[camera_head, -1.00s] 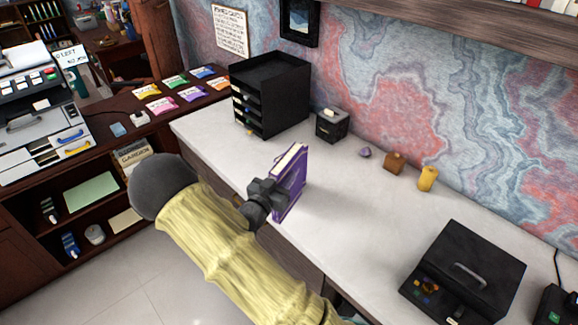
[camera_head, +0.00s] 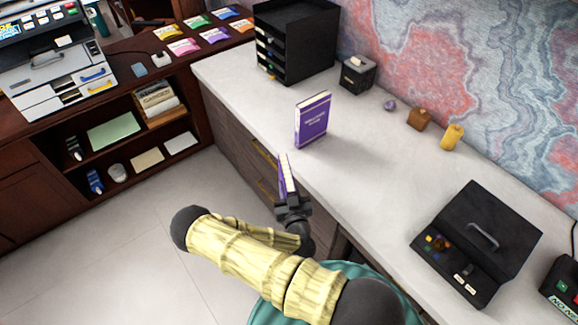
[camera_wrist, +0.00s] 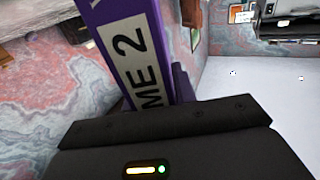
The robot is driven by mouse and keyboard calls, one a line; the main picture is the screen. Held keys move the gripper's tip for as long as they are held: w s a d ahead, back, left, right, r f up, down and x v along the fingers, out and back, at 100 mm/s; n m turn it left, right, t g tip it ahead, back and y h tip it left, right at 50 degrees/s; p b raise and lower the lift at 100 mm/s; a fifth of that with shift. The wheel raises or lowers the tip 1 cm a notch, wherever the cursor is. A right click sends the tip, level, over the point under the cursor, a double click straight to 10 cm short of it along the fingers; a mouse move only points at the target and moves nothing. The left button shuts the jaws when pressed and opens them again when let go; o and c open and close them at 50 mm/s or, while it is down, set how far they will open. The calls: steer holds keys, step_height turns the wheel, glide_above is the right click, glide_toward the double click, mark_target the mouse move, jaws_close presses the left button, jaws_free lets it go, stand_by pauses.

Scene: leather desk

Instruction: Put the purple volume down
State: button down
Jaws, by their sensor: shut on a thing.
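My gripper (camera_head: 292,203) is shut on a purple volume (camera_head: 286,174), seen nearly edge-on with a pale face. In the head view it appears at the desk's front edge, apart from the other book; its exact height is unclear. In the wrist view the held volume (camera_wrist: 125,30) rises from the jaws, with a white label ending in "ME 2". Another purple book (camera_head: 311,125) stands upright on the pale desk top (camera_head: 365,165), its cover with white lettering facing me.
A black tray stack (camera_head: 297,45) and a small black box (camera_head: 357,72) stand behind the standing book. A purple stone (camera_head: 389,105), a brown block (camera_head: 418,119) and a yellow cylinder (camera_head: 452,137) line the wall side. A black case (camera_head: 490,230) is at right. The desk's middle is clear.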

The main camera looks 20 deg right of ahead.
steer(key=shift+n+y, duration=0.4)
steer(key=shift+y, duration=0.2)
steer(key=f+b, duration=0.1)
steer(key=f, duration=0.1)
steer(key=s+f+b, duration=0.1)
steer(key=f+b, duration=0.1)
steer(key=f, duration=0.1)
steer(key=f+b, duration=0.1)
steer(key=f, duration=0.1)
steer(key=shift+s+a+f+b, duration=0.1)
steer(key=shift+s+f+b, duration=0.15)
steer(key=shift+f+b, duration=0.15)
steer(key=shift+r, duration=0.1)
